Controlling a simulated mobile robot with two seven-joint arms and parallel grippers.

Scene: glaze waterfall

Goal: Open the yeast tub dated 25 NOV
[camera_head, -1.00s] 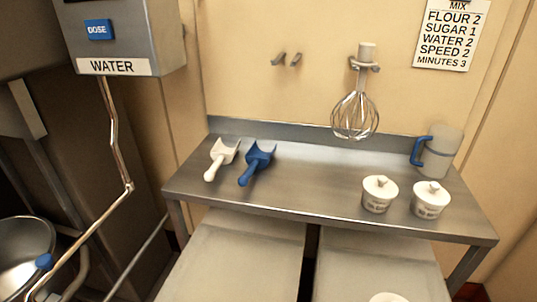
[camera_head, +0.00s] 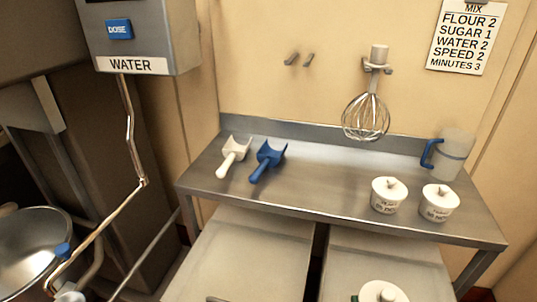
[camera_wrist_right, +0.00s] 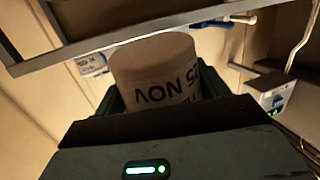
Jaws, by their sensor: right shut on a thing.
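My right gripper (camera_head: 381,298) shows at the bottom edge of the head view, its green fingers on either side of a white lidded tub (camera_head: 384,288). In the right wrist view the gripper (camera_wrist_right: 160,100) is shut on this white tub (camera_wrist_right: 150,62). Its upside-down print reads NOV with part of a number ending in 5; the rest is hidden. The lid with its knob is on the tub in the head view. Two more white lidded tubs, left (camera_head: 388,197) and right (camera_head: 438,205), stand on the steel shelf, their labels too small to read. My left gripper is not in view.
The steel shelf (camera_head: 320,190) also holds a white scoop (camera_head: 233,158), a blue scoop (camera_head: 267,160) and a blue-handled jug (camera_head: 455,153). A whisk (camera_head: 367,115) hangs above. Two pale bin lids (camera_head: 240,262) lie below. A steel bowl (camera_head: 30,245) is at far left.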

